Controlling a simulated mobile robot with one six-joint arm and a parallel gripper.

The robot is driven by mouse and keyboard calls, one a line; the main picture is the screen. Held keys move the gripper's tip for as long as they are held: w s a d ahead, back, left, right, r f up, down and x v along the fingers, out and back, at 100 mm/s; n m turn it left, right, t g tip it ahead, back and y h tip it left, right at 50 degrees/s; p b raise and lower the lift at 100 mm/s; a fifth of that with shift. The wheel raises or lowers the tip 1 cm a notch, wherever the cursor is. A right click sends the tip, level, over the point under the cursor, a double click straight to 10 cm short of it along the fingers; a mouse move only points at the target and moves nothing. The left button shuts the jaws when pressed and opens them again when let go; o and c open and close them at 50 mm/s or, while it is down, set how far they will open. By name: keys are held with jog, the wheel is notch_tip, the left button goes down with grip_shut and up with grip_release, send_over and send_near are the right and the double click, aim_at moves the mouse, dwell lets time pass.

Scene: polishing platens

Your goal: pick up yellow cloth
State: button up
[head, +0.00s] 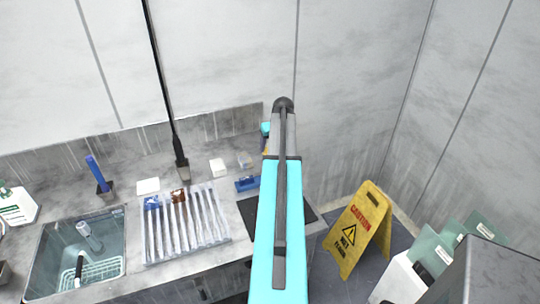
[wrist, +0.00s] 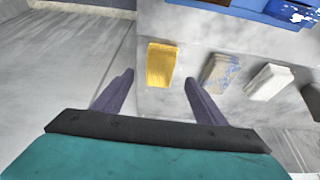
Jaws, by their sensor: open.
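The yellow cloth (wrist: 161,66) shows in the wrist view as a small folded block on the grey counter. It lies ahead of my gripper (wrist: 158,84), between the lines of its two fingers and apart from them. The fingers are spread wide with nothing between them. In the head view my arm covers the part of the counter where the cloth could be, and I cannot make out the cloth or the fingers there.
In the wrist view a blue-patterned cloth (wrist: 220,72) and a white block (wrist: 268,82) lie right of the yellow cloth. In the head view a sink (head: 75,262), a tray of tools (head: 186,224) and a blue object (head: 247,184) are on the counter. A caution sign (head: 358,230) stands at right.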

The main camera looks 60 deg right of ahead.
jog(key=shift+p+x, duration=1)
jog(key=shift+x, duration=0.1)
jog(key=shift+p+x, duration=0.55)
jog(key=shift+x, duration=0.95)
jog(key=c, duration=1.1)
jog(key=shift+c, duration=0.2)
jog(key=shift+r, duration=0.2)
notch_tip(320, 180, up, 10)
jog(key=b, duration=0.3)
jog(key=shift+b, duration=0.4)
jog(key=shift+f, duration=0.2)
